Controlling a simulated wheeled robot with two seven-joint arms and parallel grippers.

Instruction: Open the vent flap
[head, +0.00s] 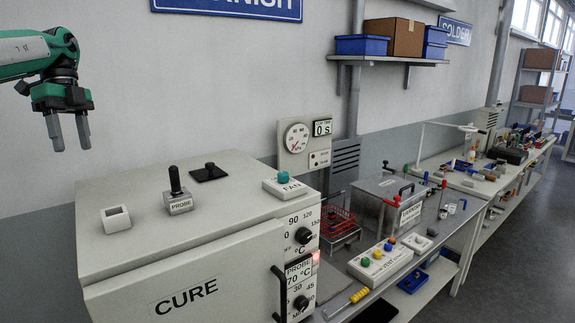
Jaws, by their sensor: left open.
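The cure oven (150,235) is a large pale box with its front door shut. On its top, toward the back, lies a flat black plate with a small knob (209,173), which looks like the vent flap. It appears to lie flat on the oven top. My left gripper (70,146) is open and empty, with its fingers pointing down. It is in the air at the upper left, well apart from the black plate and to its left. My right gripper does not show.
On the oven top stand a probe (177,200) with an upright black handle, a white square socket (117,219) and a fan box (290,187) with a green button. A gauge panel (306,142) is on the wall behind. A cluttered bench (340,292) extends right.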

